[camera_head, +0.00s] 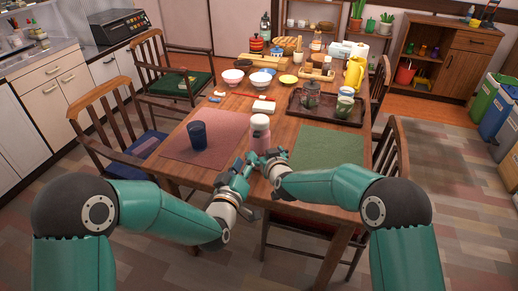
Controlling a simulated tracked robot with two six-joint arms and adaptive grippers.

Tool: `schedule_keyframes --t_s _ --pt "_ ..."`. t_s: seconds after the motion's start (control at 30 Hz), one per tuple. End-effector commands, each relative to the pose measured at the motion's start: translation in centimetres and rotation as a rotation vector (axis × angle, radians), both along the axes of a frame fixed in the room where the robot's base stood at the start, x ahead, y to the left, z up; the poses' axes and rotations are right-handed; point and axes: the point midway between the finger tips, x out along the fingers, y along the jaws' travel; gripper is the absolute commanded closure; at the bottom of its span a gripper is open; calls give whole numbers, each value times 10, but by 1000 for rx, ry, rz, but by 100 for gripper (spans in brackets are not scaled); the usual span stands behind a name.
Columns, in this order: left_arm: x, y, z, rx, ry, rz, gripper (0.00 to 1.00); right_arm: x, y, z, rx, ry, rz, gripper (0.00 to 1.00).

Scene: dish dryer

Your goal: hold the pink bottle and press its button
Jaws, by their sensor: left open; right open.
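The pink bottle (260,135) stands upright near the front edge of the wooden table, between a pink mat and a green mat. Its body is pink with a paler top; I cannot make out the button. My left gripper (246,162) is open at the lower left of the bottle, close to its base. The two grippers are close together, and I cannot tell whether either touches the bottle.
A dark blue cup (197,135) stands on the pink mat (225,148), left of the bottle. The green mat (325,150) is bare. A dark tray (298,112) holds a glass pot and cups. Bowls and a yellow pitcher (354,73) stand farther back. Chairs surround the table.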

Motion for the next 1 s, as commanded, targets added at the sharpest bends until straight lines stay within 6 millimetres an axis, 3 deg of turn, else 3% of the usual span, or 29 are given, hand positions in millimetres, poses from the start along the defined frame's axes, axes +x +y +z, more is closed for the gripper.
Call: schedule_keyframes --t_s 0.3,0.77,0.83,1.0 --pt "0 0 0 0 0 0 58 37 10 -14 0 0 0 1" --pt "0 0 0 0 0 0 58 45 13 -17 0 1 0 1" --pt "0 0 0 0 0 0 58 45 13 -17 0 0 1 7" --pt "0 0 0 0 0 0 58 45 13 -17 0 0 1 36"
